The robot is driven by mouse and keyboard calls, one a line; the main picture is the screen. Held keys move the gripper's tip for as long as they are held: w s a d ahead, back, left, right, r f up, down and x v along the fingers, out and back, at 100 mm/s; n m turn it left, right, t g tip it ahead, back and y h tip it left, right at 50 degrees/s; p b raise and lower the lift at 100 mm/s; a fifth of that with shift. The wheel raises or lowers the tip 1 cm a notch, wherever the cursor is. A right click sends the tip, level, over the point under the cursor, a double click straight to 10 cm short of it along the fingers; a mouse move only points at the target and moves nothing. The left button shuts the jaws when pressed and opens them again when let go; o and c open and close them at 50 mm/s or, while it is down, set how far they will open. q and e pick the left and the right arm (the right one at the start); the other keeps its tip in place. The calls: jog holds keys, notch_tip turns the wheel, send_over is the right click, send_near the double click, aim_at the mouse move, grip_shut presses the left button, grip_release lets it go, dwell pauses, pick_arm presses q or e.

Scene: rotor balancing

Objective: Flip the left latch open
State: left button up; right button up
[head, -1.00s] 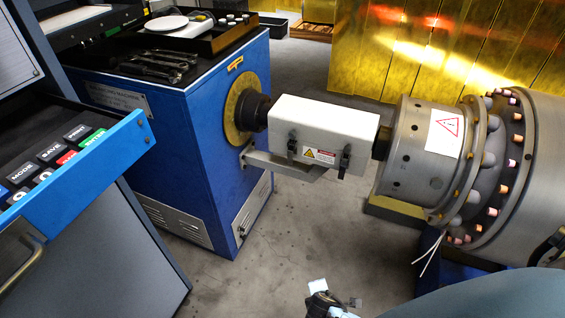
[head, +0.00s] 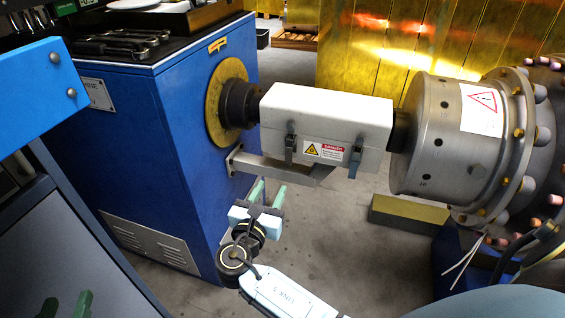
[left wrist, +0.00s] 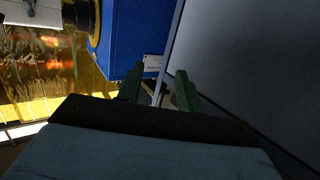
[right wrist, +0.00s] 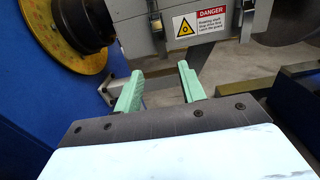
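The white guard box (head: 325,122) spans the shaft and carries two dark latches on its front. The left latch (head: 290,142) lies flat against the guard, left of the danger label; it also shows in the right wrist view (right wrist: 155,22). The right latch (head: 355,160) is on the label's other side. My right gripper (head: 268,188) is open and empty, below and slightly left of the left latch, apart from it. Its green fingers show in the right wrist view (right wrist: 158,80). My left gripper (head: 67,298) is at the lower left, open and empty in the left wrist view (left wrist: 158,75).
A grey bracket (head: 265,168) runs under the guard, just above my right gripper. The blue machine cabinet (head: 165,130) stands to the left and the large metal rotor (head: 440,140) to the right. A blue-edged panel (head: 40,85) is at the near left.

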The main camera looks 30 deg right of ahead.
jog(key=b, duration=0.2)
send_near(288, 155)
jog(key=b+x, duration=0.2)
jog(key=x, duration=0.4)
jog(key=shift+w+d+f, duration=0.1)
jog(key=shift+w+d, duration=0.1)
jog(key=shift+d, duration=0.1)
pick_arm(q)
jog(key=s+r+t+h, duration=0.3)
jog(key=r+t, duration=0.7)
jog(key=r, duration=0.2)
jog(key=shift+s+d+h+b, duration=0.2)
jog(key=shift+d+h+b, duration=0.1)
jog(key=shift+d+b, duration=0.15)
pick_arm(e)
jog(key=shift+w+d, duration=0.45)
jog(key=shift+d, duration=0.1)
grip_shut()
